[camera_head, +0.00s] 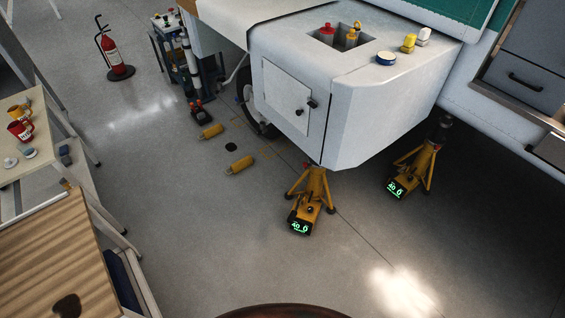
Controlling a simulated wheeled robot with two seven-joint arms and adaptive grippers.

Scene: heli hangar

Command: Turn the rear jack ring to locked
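Two yellow tripod jacks stand on the floor under the white helicopter body. The nearer jack (312,190) is below the body's front corner, and its base has a small green-lit display (299,227). The other jack (424,166) stands further right and back, with a similar lit display (396,189). I cannot tell which one is the rear jack. The rings are too small to read as locked or unlocked, and the upper part of the nearer jack is partly hidden by the body. Neither of my grippers is in view.
The white body (345,90) overhangs the jacks. Two yellow cylinders (240,165) (211,131) lie on the floor to the left. A fire extinguisher (113,55) stands at the back left. The floor before the jacks is clear.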

